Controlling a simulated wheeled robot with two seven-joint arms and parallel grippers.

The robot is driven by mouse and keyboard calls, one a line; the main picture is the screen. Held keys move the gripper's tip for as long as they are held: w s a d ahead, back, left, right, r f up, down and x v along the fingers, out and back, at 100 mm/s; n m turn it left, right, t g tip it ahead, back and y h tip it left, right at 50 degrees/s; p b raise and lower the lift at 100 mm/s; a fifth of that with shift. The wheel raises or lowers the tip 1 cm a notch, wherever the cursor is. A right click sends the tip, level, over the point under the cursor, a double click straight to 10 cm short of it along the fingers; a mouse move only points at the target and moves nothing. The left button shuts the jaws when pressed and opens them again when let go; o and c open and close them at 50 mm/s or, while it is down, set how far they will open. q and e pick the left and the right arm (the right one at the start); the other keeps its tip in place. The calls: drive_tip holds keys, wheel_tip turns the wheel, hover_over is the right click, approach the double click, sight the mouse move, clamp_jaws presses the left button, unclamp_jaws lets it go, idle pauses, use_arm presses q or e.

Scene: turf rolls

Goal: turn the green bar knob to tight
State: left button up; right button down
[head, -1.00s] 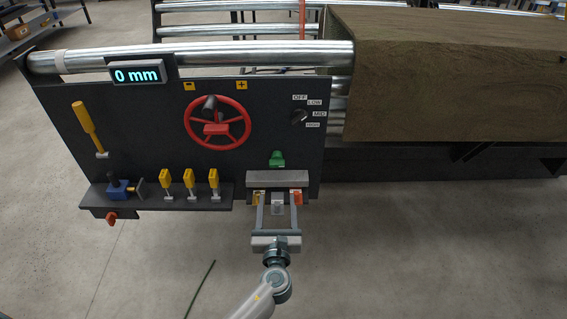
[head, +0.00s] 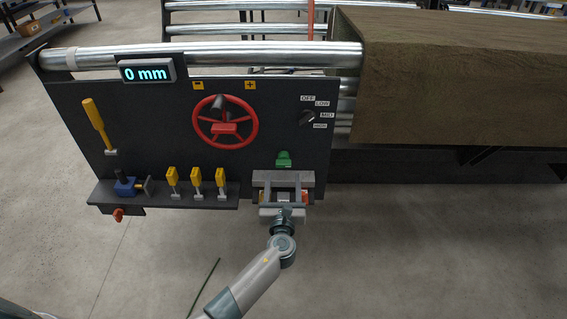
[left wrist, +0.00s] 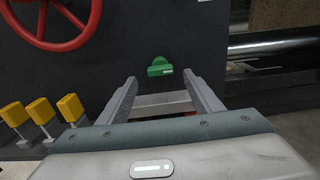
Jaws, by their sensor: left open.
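The green bar knob (head: 284,158) sits low on the right part of the dark control panel, above a grey ledge. In the left wrist view the knob (left wrist: 160,67) shows ahead of my fingers, its bar lying roughly level with a pale mark at its right end. My left gripper (head: 283,186) is open in front of the ledge, below the knob and apart from it. In the left wrist view its two fingers (left wrist: 161,88) stand to either side below the knob, with nothing between their tips. No "tight" label is readable. My right gripper is not in view.
The panel (head: 165,140) also carries a red handwheel (head: 249,132), a black selector dial (head: 307,117), a yellow lever (head: 94,122) and several yellow toggles (head: 196,178) on a shelf. The display (head: 148,71) reads 0 mm. A brown turf roll or block (head: 450,90) lies at right.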

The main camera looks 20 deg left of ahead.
sight(284, 166)
use_arm(q)
drive_tip(key=x, duration=0.8)
drive_tip(key=shift+w+a, duration=0.1)
drive_tip(key=shift+w, duration=0.15)
drive_tip(key=shift+f, duration=0.1)
drive_tip(key=c, duration=1.1)
